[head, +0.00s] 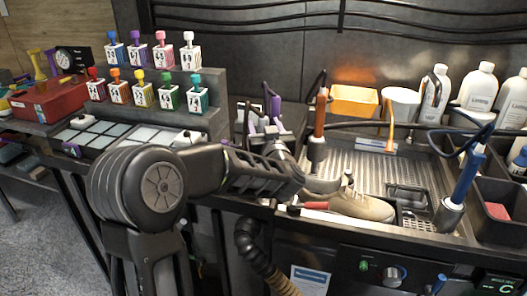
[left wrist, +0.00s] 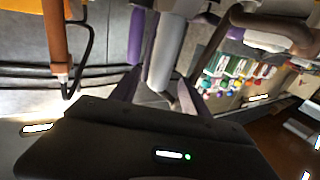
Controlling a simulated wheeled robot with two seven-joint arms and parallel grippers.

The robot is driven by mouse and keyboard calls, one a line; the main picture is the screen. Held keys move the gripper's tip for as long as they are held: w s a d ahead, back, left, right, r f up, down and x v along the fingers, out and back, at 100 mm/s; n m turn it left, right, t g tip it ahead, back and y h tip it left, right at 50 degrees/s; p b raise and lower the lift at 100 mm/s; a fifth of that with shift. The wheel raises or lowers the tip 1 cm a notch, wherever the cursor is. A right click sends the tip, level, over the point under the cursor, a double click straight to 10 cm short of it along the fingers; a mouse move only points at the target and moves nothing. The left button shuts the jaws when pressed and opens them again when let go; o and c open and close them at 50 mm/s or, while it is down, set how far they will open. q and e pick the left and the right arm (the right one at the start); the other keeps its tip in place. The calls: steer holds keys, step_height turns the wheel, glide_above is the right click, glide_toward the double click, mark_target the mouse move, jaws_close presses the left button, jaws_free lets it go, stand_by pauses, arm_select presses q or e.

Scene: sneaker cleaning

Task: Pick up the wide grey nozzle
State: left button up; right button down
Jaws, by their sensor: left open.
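Grey tool parts with purple pieces stand at the back of the counter, left of the sink, in the head view. A pale grey cylinder (left wrist: 166,52), which looks like the wide grey nozzle, shows in the left wrist view; I cannot tell its full shape. My left gripper (left wrist: 158,92) is open, with one finger on each side of the cylinder's lower end. I cannot tell whether they touch it. In the head view, my dark left arm reaches in from the left and its gripper body partly hides the grey parts. My right gripper is not in view.
An orange-handled tool (head: 320,112) stands just right of the gripper. A beige sneaker (head: 358,206) lies at the sink's front edge. Stamps (head: 142,92) fill a stepped rack on the left. White bottles (head: 478,88) and a blue-handled tool (head: 466,177) stand right.

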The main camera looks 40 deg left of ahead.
arm_select(q)
steer(key=p+x, duration=0.1)
steer(key=x, duration=0.4)
steer(key=shift+w+f, duration=0.1)
steer(key=shift+w, duration=0.05)
stand_by(0.5)
jaws_close()
stand_by(0.4)
stand_by(0.8)
